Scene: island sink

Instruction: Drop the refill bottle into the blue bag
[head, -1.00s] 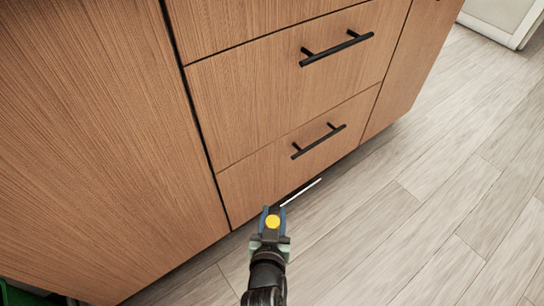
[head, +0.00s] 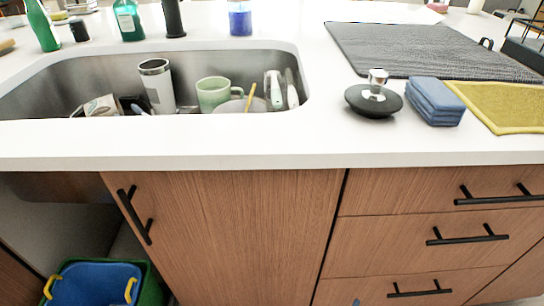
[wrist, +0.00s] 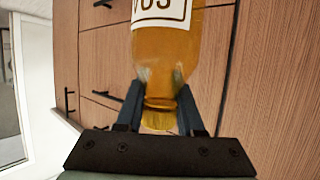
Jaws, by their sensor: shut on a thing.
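My gripper (wrist: 160,95) is shut on the refill bottle (wrist: 166,50) in the wrist view. The bottle is amber with a white label, and its narrow yellow end sits between the fingers. The top of the picture cuts off its other end. In the head view, the blue bag (head: 95,285) with yellow handles is at the bottom left, inside a green bin (head: 152,288) in the open space under the sink. The head view's lower edge cuts off the bag. I cannot make out the bottle in the head view.
A wooden cabinet door (head: 230,220) and drawers (head: 420,245) with black handles face me, right of the opening. Above, the white counter (head: 300,150) holds a sink (head: 215,65) with dishes, a blue sponge (head: 435,100) and a yellow cloth (head: 505,105).

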